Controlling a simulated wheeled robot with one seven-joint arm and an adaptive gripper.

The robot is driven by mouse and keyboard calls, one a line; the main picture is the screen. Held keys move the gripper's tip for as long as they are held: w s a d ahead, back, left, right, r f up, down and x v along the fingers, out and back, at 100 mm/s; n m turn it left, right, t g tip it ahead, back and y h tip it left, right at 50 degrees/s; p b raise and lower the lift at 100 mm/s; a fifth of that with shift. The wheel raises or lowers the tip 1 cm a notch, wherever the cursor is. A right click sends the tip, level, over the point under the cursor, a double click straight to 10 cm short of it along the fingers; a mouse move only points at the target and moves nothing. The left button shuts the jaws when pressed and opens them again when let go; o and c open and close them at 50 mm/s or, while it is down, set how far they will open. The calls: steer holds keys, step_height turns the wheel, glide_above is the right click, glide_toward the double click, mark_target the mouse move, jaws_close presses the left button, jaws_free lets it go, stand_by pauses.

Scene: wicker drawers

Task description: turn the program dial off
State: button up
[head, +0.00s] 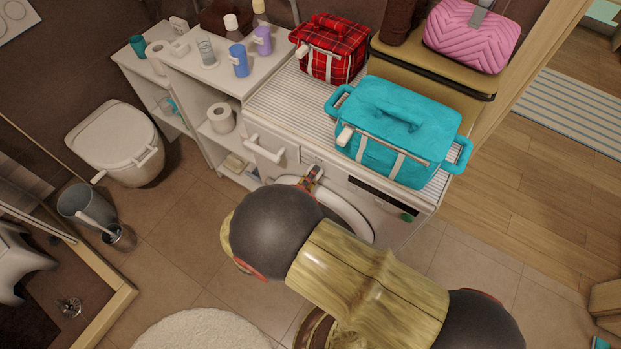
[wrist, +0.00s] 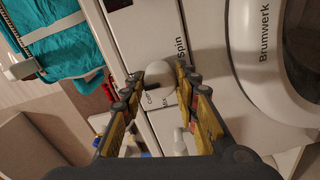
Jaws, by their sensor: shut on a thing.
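The white program dial (wrist: 156,73) sits on the washing machine's front panel in the wrist view, with "Spin" and other small labels around it. My gripper (wrist: 161,82) has its yellow-and-black fingers on either side of the dial and is shut on it. The lower part of the dial is partly hidden by the fingers. In the head view, my gripper (head: 313,174) is at the upper front of the washing machine (head: 375,203); I cannot make out the dial there. The dial's exact setting cannot be read.
A turquoise bag (head: 400,125) and a red plaid bag (head: 330,52) stand on the machine. The round door (head: 352,222) is below the panel, partly behind my arm. A white shelf (head: 205,75) with bottles stands left, and a toilet (head: 115,140) further left.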

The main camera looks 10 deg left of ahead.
stand_by(0.4)
steer(key=o, duration=1.1)
steer(key=shift+o, duration=0.3)
steer(key=v, duration=1.2)
steer(key=shift+f, duration=0.1)
